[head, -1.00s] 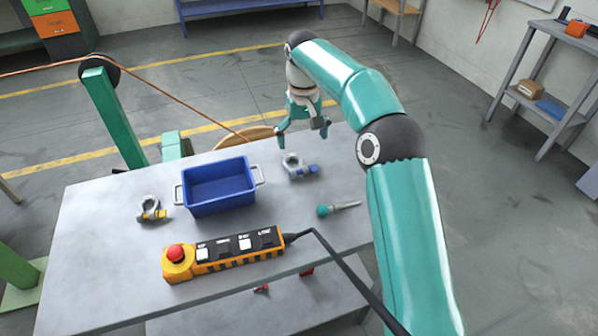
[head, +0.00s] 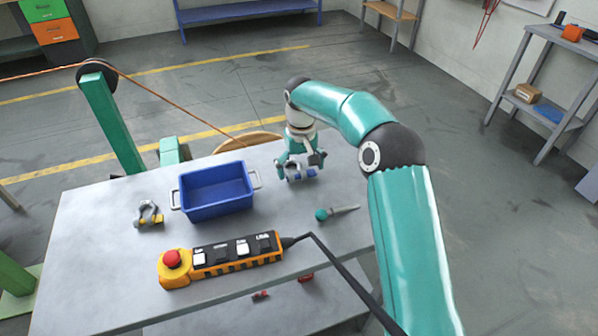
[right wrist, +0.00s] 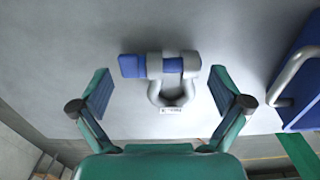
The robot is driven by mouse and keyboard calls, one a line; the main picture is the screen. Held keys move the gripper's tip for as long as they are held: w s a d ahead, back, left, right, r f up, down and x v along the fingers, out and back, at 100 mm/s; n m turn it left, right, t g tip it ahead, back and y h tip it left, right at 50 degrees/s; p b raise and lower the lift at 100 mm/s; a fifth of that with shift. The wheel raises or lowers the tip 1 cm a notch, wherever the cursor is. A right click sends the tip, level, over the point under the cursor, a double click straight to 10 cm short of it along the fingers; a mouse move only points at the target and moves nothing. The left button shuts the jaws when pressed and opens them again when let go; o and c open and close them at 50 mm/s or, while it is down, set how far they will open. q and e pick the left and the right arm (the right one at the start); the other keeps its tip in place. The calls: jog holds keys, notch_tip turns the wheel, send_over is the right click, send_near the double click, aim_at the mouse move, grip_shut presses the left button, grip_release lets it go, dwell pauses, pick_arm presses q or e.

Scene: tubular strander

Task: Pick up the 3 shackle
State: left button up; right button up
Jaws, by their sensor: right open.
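A grey shackle with a blue pin (head: 300,176) lies on the grey table. In the right wrist view this shackle (right wrist: 172,90) has a small white label with unreadable marks. My right gripper (head: 300,167) is open just above it, pointing down. In the right wrist view the shackle shows between the two spread fingers of my right gripper (right wrist: 161,82), apart from both. A second grey shackle, with a yellow pin (head: 149,214), lies left of the blue bin. I see no third shackle. My left gripper is out of view.
A blue bin (head: 180,200) with grey handles stands on the table (head: 95,240), left of my right gripper. A teal-handled tool (head: 322,215) lies nearer. An orange control pendant (head: 225,257) with a black cable lies along the front.

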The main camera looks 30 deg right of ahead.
jog(key=c, duration=1.5)
jog(key=shift+r, duration=0.2)
